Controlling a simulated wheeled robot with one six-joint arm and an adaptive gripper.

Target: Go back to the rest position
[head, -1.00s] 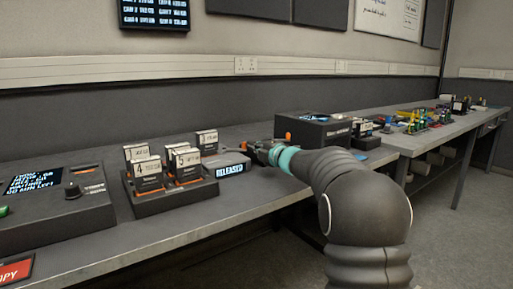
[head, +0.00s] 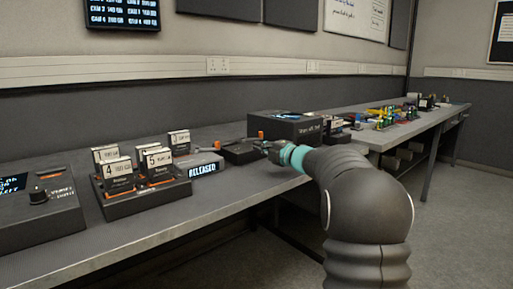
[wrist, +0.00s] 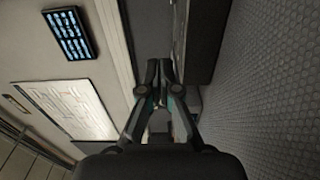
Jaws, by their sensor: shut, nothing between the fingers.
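My gripper (head: 268,147) reaches left over the bench at the end of my dark arm, behind its teal ring. In the wrist view my gripper (wrist: 159,70) shows its two fingers close together at the tips with nothing between them. In the head view it is in front of a low dark unit with an orange part (head: 240,150). It looks near that unit; I cannot tell whether they touch.
A box reading RELEASED (head: 205,167) and a rack of numbered cards (head: 143,195) stand left of my gripper. A black box (head: 286,126) is behind it. A console with a knob (head: 35,212) is far left. Small coloured items (head: 385,116) lie on the far bench. The floor at right is clear.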

